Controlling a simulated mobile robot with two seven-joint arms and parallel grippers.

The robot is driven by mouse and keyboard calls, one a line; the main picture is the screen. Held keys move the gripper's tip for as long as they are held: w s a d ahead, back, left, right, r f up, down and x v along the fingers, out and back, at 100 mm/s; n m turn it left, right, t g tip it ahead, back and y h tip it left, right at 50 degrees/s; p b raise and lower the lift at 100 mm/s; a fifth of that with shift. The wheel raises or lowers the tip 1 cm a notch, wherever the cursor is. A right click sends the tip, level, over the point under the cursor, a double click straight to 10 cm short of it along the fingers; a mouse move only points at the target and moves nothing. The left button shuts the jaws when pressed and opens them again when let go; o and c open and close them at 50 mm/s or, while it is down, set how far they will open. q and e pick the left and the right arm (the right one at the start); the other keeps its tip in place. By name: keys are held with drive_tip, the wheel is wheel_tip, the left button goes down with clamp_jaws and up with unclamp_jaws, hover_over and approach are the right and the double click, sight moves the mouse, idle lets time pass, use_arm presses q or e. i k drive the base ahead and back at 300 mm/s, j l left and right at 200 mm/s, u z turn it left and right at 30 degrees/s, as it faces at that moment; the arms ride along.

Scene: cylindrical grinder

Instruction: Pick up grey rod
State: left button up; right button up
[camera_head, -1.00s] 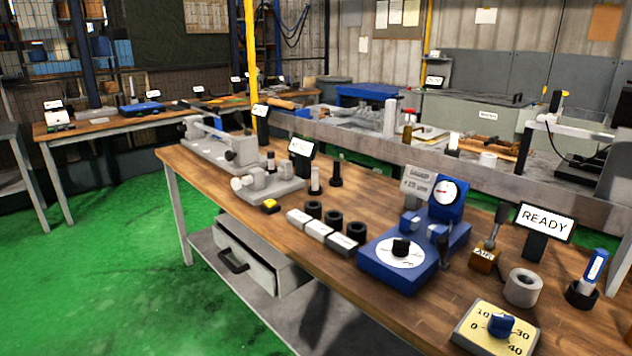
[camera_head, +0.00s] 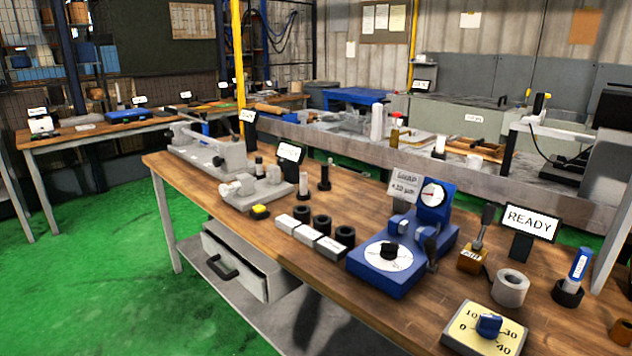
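I cannot tell for sure which thing is the grey rod. A short pale upright cylinder (camera_head: 303,184) on a dark base stands near the bench's middle. A grey fixture (camera_head: 257,187) with a rounded part on top sits to its left. Neither of my grippers shows in the head view.
An open drawer (camera_head: 232,268) is below. Green floor (camera_head: 95,270) is clear at left.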

sight(303, 175)
drive_tip(key=z, duration=0.35)
drive_tip(key=i+j+z, duration=0.1)
drive_tip(key=j+z, duration=0.15)
drive_tip(key=z, duration=0.2)
drive_tip(key=j+z, duration=0.25)
drive_tip(key=z, duration=0.2)
drive_tip(key=j+z, duration=0.4)
drive_tip(key=j, duration=0.35)
